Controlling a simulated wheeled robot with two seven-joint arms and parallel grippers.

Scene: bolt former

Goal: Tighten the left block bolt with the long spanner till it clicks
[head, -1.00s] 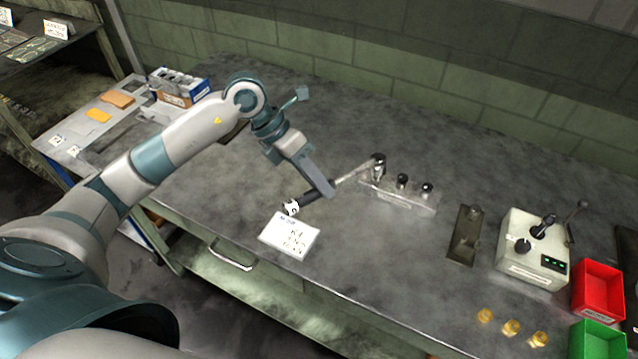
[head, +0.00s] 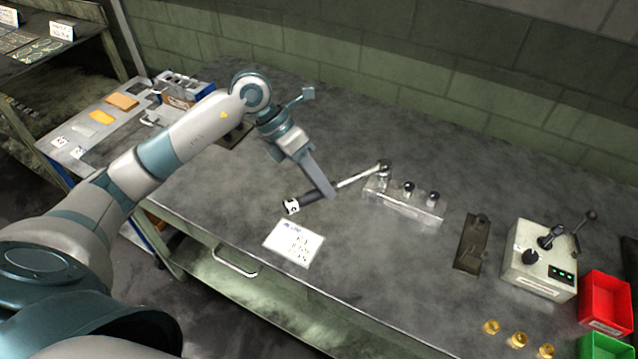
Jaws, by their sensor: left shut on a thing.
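The long spanner (head: 352,181) has a dark handle with a white-marked end and a bright shaft. My left gripper (head: 328,192) is shut on its handle, and the fingers hide part of it. The spanner's head is at the left bolt (head: 384,168) of the metal block (head: 405,209); the head covers this bolt, and I cannot tell how it is seated. Two more dark-topped bolts stand in the block, the middle one (head: 408,188) and the right one (head: 432,198). My right gripper is not in view.
A written card (head: 293,243) lies in front of the spanner handle. Right of the block are a dark metal plate (head: 472,243), a lever machine (head: 540,262), several brass pieces (head: 517,340), a red bin (head: 606,300) and a green bin (head: 600,346). Open bench lies behind the block.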

